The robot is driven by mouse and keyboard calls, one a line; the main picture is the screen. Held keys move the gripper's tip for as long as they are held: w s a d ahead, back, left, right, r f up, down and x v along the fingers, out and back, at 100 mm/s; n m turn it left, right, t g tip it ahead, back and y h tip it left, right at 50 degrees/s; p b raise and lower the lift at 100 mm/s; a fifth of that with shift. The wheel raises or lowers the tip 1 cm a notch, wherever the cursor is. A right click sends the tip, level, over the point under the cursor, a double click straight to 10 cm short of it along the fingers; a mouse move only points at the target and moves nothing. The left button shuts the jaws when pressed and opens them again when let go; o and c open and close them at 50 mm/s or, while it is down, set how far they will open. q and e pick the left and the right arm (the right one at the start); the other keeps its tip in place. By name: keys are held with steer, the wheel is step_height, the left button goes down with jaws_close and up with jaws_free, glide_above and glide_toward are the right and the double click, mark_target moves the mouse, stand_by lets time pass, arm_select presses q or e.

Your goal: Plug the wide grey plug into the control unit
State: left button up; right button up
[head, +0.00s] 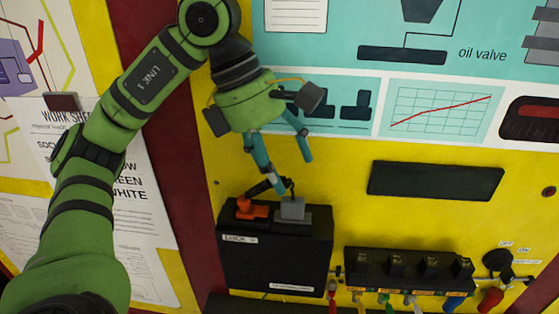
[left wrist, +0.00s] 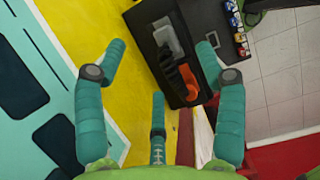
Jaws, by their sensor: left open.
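The control unit (head: 273,264) is a black box with a "LOCK" label, low on the yellow panel in the head view. The wide grey plug (head: 292,211) is at its top right, with a dark cable rising from it. I cannot tell how far it is seated. My left gripper (head: 289,168) is open, with teal fingers just above the plug and apart from it. In the left wrist view the grey plug (left wrist: 167,39) shows between and beyond the spread fingertips (left wrist: 162,52), against the black unit (left wrist: 145,37). My right gripper is not in view.
An orange connector (head: 251,210) sits on the unit left of the grey plug. A black terminal block (head: 408,270) with coloured plugs is at the lower right. A black panel (head: 435,181) is mounted above it. Yellow board between them is bare.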

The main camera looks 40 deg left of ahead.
arm_select(q)
steer(key=v, duration=1.2)
stand_by(0.3)
